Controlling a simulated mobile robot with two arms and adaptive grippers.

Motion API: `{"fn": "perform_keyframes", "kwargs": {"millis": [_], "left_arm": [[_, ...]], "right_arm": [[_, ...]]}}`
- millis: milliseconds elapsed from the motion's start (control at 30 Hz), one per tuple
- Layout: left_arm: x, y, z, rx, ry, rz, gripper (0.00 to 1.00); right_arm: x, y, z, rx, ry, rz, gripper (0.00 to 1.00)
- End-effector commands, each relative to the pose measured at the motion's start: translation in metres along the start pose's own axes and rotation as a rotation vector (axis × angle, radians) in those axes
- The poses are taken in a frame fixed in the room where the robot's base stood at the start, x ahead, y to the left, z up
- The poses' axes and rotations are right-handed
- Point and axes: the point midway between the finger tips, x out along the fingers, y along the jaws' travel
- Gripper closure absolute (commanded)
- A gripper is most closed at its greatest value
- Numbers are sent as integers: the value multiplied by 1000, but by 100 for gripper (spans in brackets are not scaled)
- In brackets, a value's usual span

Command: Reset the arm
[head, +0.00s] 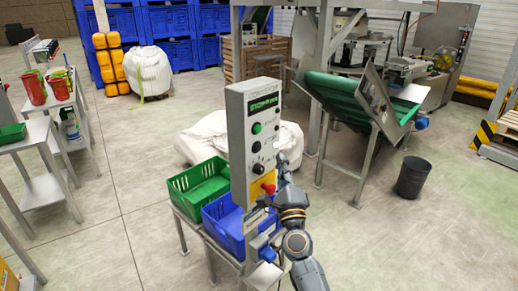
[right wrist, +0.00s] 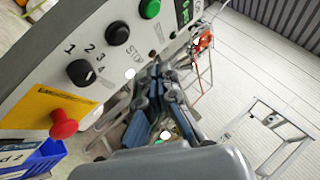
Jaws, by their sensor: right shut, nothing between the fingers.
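My right arm reaches up from the bottom in the head view. My right gripper (head: 282,160) is at the right edge of the grey control panel (head: 236,118), beside its lower half. In the right wrist view the right gripper (right wrist: 157,78) is shut and empty, its fingers in front of the panel's edge. The panel carries a green button (head: 257,128), a black button (right wrist: 117,33), a black knob (right wrist: 80,72) and a red button (right wrist: 63,124) on a yellow plate. I cannot tell whether the gripper touches the panel. My left gripper is out of view.
A green crate (head: 180,184) and a blue crate (head: 212,216) stand beside the panel. A green conveyor (head: 335,100) is behind at the right, with a black bin (head: 412,178) on the floor. White shelves (head: 44,188) stand left. Floor at front right is clear.

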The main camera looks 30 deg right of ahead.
Motion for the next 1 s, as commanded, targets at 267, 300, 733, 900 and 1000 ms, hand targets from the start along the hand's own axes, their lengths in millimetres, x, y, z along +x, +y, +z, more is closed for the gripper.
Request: {"fn": "perform_keyframes", "kwargs": {"millis": [267, 300, 733, 900, 1000], "left_arm": [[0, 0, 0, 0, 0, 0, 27], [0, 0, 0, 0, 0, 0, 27], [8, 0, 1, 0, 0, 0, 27], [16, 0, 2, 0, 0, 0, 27], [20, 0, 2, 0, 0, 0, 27]], "right_arm": [[0, 0, 0, 0, 0, 0, 100], [0, 0, 0, 0, 0, 0, 100], [-30, 87, 0, -189, -55, 163, 100], [-92, 201, -4, -456, -176, 387, 100], [-140, 261, -10, -604, -269, 514, 100]]}}
